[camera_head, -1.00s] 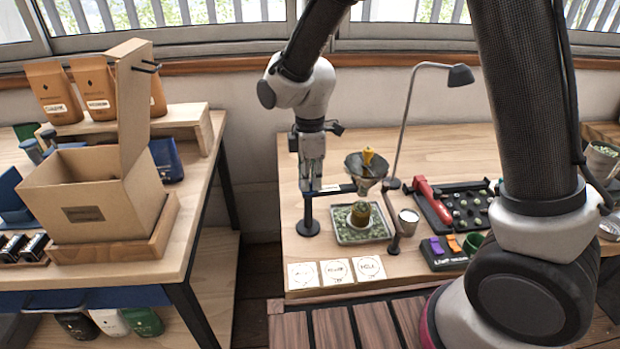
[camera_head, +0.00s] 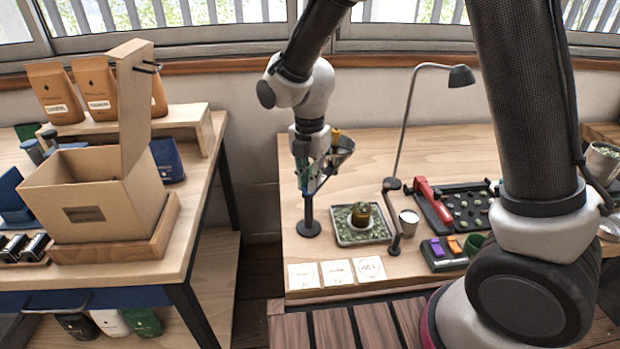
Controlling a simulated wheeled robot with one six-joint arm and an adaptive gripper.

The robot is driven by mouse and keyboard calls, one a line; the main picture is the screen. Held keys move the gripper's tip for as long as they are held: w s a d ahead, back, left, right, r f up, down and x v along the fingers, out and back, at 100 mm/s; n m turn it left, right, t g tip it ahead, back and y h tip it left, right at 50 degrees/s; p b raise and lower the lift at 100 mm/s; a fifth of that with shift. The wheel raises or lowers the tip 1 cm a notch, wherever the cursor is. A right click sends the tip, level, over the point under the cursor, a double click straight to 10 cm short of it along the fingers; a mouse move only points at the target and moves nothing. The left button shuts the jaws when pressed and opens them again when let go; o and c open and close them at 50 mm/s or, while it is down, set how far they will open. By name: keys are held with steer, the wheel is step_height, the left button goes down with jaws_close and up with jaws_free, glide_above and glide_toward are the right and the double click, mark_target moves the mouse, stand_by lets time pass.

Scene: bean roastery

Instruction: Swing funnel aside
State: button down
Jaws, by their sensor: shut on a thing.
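The funnel (camera_head: 343,152) is a dark cone on a swing arm, with a yellow piece (camera_head: 335,135) showing at its top. It is now up and back beside the stand's post (camera_head: 308,212), partly hidden by my wrist. My gripper (camera_head: 311,180) points down at the post and is shut, apparently on the funnel's swing arm; the exact contact is too small to see. The amber jar (camera_head: 361,214) stands upright on the tray (camera_head: 345,239) of green beans, with nothing above it.
A lamp (camera_head: 460,76) on a thin stem stands right of the tray, with a metal cup (camera_head: 409,222) near its base. A black board with a red tool (camera_head: 432,200) lies farther right. Three cards (camera_head: 337,272) lie at the front edge. The left table holds an open carton (camera_head: 95,200).

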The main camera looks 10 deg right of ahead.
steer(key=n, duration=0.3)
steer(key=shift+n, duration=0.3)
steer(key=shift+a+n, duration=0.15)
steer(key=shift+n, duration=1.65)
steer(key=c, duration=1.5)
jaws_free()
steer(key=shift+r, duration=0.15)
step_height(320, 180, up, 12)
steer(key=shift+f, duration=0.1)
